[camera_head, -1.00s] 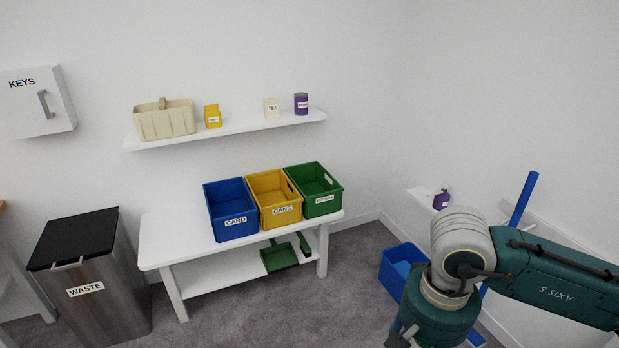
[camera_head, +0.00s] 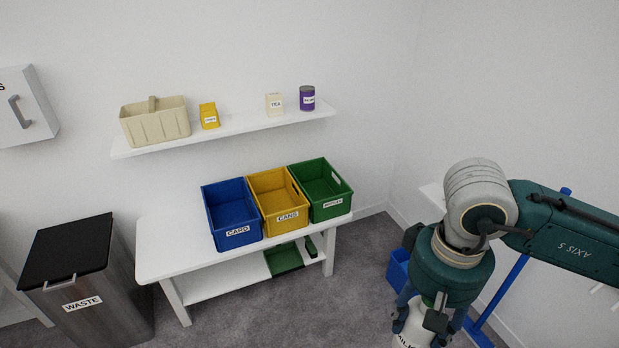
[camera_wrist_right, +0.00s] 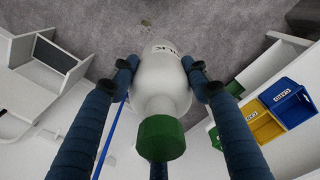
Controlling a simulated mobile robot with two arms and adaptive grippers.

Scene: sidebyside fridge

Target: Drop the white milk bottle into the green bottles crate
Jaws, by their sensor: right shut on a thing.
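My right gripper (camera_wrist_right: 160,85) is shut on the white milk bottle (camera_wrist_right: 160,80), which has a green cap and dark lettering. The fingers stand on both sides of its body in the wrist view. In the head view the bottle (camera_head: 412,328) shows only in part under my right gripper (camera_head: 428,325), at the bottom edge. The green bottles crate (camera_head: 322,190) stands on the white bench, at the right end of a row of crates, up and left of my gripper. It looks empty. My left gripper is not in view.
The yellow cans crate (camera_head: 277,200) and blue card crate (camera_head: 231,213) stand left of the green one on the white bench (camera_head: 165,250). A wall shelf (camera_head: 240,126) with several items hangs above. A blue bin (camera_head: 397,270) is on the floor by my right arm.

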